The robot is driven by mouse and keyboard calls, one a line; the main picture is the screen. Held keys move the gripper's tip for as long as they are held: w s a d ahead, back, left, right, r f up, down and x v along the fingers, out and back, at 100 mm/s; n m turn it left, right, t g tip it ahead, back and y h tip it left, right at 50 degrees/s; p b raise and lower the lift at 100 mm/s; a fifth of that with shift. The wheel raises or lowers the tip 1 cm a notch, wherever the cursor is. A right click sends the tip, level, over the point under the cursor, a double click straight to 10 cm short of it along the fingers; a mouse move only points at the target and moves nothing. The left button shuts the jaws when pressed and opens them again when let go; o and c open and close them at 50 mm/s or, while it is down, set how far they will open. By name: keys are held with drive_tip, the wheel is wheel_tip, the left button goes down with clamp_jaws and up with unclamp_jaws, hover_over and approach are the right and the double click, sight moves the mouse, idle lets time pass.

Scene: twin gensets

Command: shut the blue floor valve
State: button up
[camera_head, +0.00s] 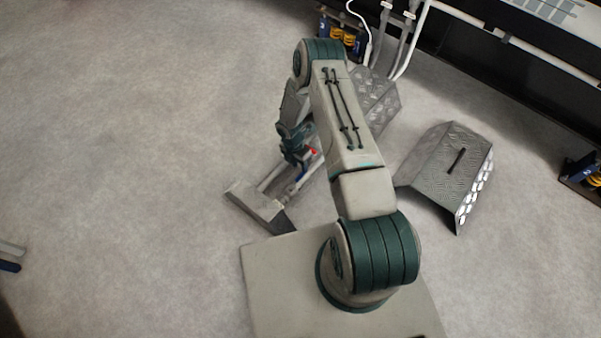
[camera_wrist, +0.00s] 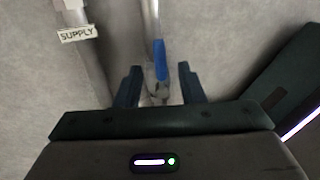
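The blue valve lever (camera_wrist: 161,62) shows in the wrist view, lying roughly in line with the pale pipe (camera_wrist: 150,18). Its metal valve body (camera_wrist: 159,95) is partly hidden by my gripper. My gripper (camera_wrist: 160,67) is open, with one finger on each side of the lever and a visible gap to both. Whether the fingers are down at the lever's height I cannot tell. In the head view, a small bit of the blue lever (camera_head: 303,173) shows beside my gripper (camera_head: 299,160), mostly hidden by my arm.
A second pipe with a "SUPPLY" label (camera_wrist: 77,33) runs at the left. A small red part (camera_head: 313,152) shows beside my gripper. The pipes meet a grey block (camera_head: 255,202). A tread-plate cover (camera_head: 447,170) stands to the right.

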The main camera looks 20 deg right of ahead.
sight(302, 174)
drive_tip(key=f, duration=0.2)
drive_tip(key=f+b, duration=0.1)
drive_tip(key=f, duration=0.1)
drive_tip(key=shift+s+d, duration=0.25)
drive_tip(key=shift+s, duration=0.15)
clamp_jaws()
